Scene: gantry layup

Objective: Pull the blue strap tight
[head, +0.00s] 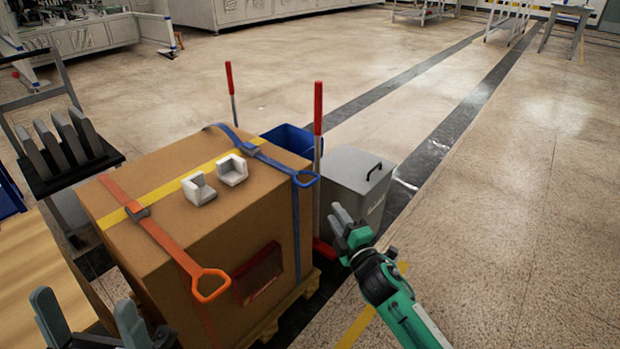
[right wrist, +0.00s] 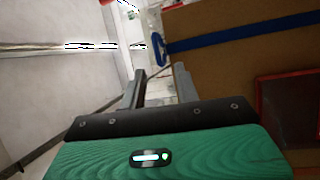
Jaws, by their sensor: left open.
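The blue strap (head: 272,160) runs over the top of a large cardboard box (head: 150,235) through a grey buckle and hangs down the box's side. Its blue loop handle (head: 306,179) sticks out at the top edge. In the right wrist view the blue loop handle (right wrist: 160,52) is beyond and between the fingertips. My right gripper (head: 350,228) is open and empty, right of and lower than the handle in the head view, apart from it. My left gripper (head: 88,316) is open and empty at the bottom left, in front of the box.
An orange strap (head: 165,240) with a loop handle and a yellow strap (head: 165,185) cross the box. Two white corner pieces (head: 215,180) lie on top. A red post (head: 318,108), blue bin (head: 290,142) and grey case (head: 352,185) stand behind. Floor at right is clear.

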